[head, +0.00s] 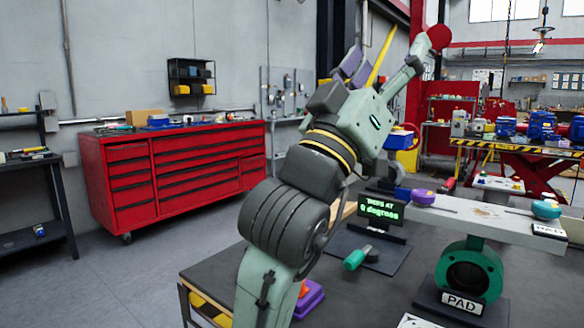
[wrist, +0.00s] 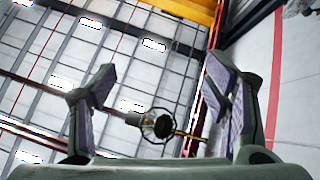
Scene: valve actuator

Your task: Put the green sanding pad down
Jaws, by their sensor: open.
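My gripper (head: 352,66) is raised high above the bench, tilted upward. In the wrist view my gripper (wrist: 163,85) has its two purple-lined fingers wide apart, with nothing held between them. A domed blue-green piece (head: 546,209), which looks like the green sanding pad, sits at the right end of the pale beam (head: 480,213), beside a small PAD sign (head: 549,230). My gripper is well away from it, up and to the left. A green valve body (head: 470,258) stands below the beam with another PAD label (head: 461,302) in front.
A purple domed piece (head: 423,197) sits on the beam's left part. A display (head: 381,210) reads about 0 degrees. A green cylindrical piece (head: 356,259) lies on the dark bench, with a purple block (head: 309,298) nearer. A red tool cabinet (head: 180,170) stands behind at left.

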